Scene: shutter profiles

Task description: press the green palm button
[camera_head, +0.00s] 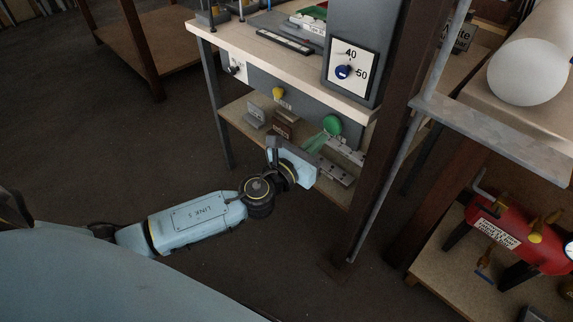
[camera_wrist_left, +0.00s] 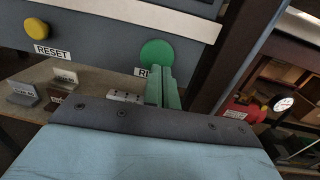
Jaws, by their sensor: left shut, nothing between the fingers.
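The green palm button (camera_head: 332,124) sits on the grey front panel below the bench top. It shows as a round green disc in the left wrist view (camera_wrist_left: 157,53), with a partly covered label under it. My left gripper (camera_head: 316,141) is shut and empty, its green fingers pointing at the button from just below. In the left wrist view the fingertips (camera_wrist_left: 161,72) overlap the button's lower edge; I cannot tell whether they touch it. My right gripper is not in view.
A yellow button (camera_wrist_left: 35,34) labelled RESET is left of the green one. A shelf with metal blocks (camera_head: 255,114) lies below the panel. A brown post (camera_head: 385,130) stands close on the right. A red tank (camera_head: 510,232) is further right.

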